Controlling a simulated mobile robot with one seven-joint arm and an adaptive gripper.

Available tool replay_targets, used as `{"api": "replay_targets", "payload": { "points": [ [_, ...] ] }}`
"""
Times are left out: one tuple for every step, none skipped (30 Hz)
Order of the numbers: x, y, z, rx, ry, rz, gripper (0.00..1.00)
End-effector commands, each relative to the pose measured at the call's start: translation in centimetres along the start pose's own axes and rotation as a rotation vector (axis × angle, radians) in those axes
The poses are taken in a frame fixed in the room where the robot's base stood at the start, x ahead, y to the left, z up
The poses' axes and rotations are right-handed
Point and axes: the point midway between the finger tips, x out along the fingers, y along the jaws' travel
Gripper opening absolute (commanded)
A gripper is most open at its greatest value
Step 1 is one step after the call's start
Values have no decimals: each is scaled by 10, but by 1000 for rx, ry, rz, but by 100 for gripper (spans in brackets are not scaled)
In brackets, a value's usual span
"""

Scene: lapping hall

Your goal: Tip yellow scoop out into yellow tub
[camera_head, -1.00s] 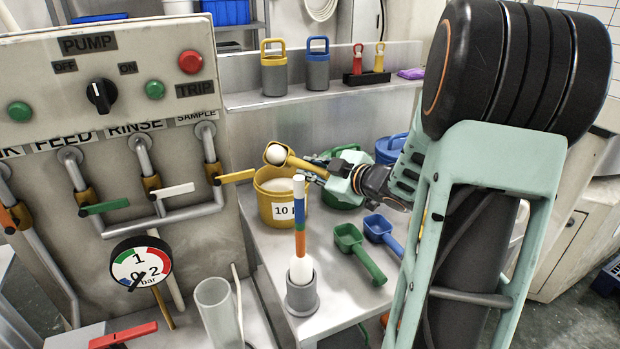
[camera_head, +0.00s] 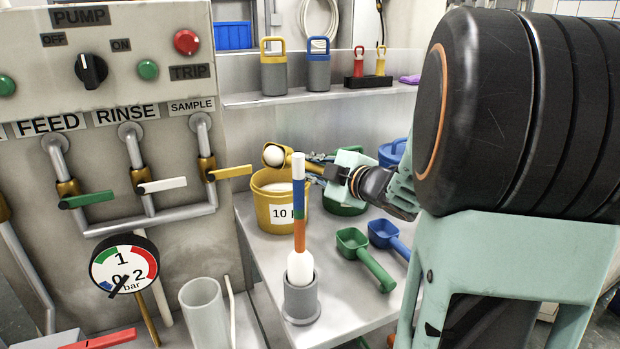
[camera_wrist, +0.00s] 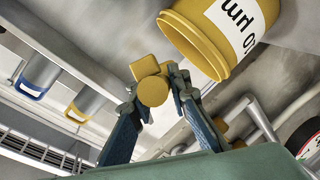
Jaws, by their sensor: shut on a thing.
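The yellow scoop (camera_head: 284,150) is over the yellow tub (camera_head: 277,212), with white material showing in its bowl. The bowl is above the rim and apart from it, and looks turned on its side towards the left. My gripper (camera_head: 314,166) is shut on the scoop's handle, to the right of the bowl. In the wrist view my gripper (camera_wrist: 158,92) holds the yellow handle, seen end-on, and the tub (camera_wrist: 222,68) is beyond it at upper right.
A green tub (camera_head: 345,208) stands right of the yellow one, partly behind my gripper. A green scoop (camera_head: 366,262) and a blue scoop (camera_head: 388,238) lie in front. A striped stick (camera_head: 299,205) rises from a grey holder (camera_head: 301,302) nearby. Pump valves (camera_head: 230,172) are at left.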

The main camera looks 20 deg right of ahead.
Motion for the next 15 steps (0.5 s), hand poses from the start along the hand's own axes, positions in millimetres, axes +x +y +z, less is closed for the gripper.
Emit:
{"api": "replay_targets", "payload": {
  "points": [
    [1,-4,2,-17,1,9,0],
    [1,-4,2,-27,0,13,0],
    [1,-4,2,-41,0,18,0],
    [1,-4,2,-50,0,22,0],
    [1,-4,2,-59,0,26,0],
    [1,-4,2,-72,1,32,0],
    [1,-4,2,-82,1,36,0],
    [1,-4,2,-92,1,40,0],
    [1,-4,2,-105,1,45,0],
    [1,-4,2,-114,2,49,0],
    [1,-5,2,-123,2,53,0],
    [1,-5,2,-136,2,59,0],
    [1,-5,2,-147,2,63,0],
    [1,-5,2,-156,1,67,0],
    [1,-5,2,-168,1,73,0]
  ]
}}
